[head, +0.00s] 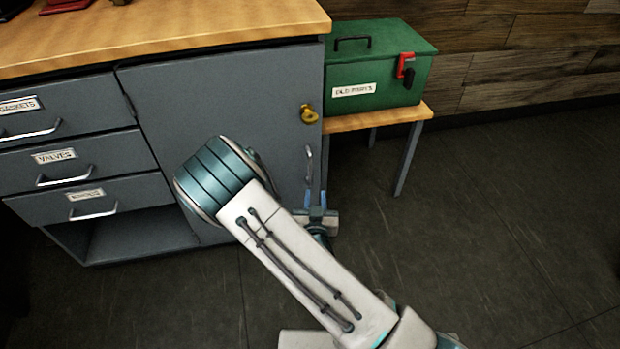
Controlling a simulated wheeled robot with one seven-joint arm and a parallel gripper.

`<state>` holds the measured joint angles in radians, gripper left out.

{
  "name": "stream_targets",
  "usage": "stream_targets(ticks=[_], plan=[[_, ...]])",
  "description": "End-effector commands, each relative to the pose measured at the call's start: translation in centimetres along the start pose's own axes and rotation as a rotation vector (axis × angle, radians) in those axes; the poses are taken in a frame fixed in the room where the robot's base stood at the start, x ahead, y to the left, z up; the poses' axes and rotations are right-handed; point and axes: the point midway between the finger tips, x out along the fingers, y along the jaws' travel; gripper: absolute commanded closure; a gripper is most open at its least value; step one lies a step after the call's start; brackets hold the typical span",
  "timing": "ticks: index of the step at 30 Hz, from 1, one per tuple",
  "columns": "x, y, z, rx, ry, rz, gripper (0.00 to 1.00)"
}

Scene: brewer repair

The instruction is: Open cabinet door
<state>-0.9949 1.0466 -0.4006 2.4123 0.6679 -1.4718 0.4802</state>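The grey cabinet door (240,110) is closed flush under the wooden worktop. A brass-coloured lock or latch (309,114) sits near its upper right edge. Below it is a slim vertical metal handle (308,163) at the door's right edge. My gripper (315,198) is just below the handle, seen small with bluish fingers pointing up toward it. My arm covers the door's lower middle part. I cannot tell whether the fingers touch the handle or how far apart they are.
Labelled drawers (70,160) are left of the door, above an open shelf space (140,236). A green box (380,66) with a red clasp stands on a small wooden table (409,116) to the right. The dark floor at right is clear.

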Motion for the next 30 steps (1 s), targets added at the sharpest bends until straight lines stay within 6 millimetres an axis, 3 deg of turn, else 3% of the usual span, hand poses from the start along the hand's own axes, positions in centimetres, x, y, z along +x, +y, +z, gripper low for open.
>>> stream_targets(ticks=[1,6,10,24,30], plan=[[-0.2,-0.3,1.1,-0.02,0.028,-0.02,0.74],[-0.4,-0.9,1.2,-0.041,0.083,-0.056,0.74],[0.8,-1.0,1.1,-0.041,0.09,-0.057,0.74],[10.1,-1.6,0.4,-0.041,0.088,-0.058,0.74],[12.4,-1.7,0.1,-0.041,0.086,-0.057,0.74]])
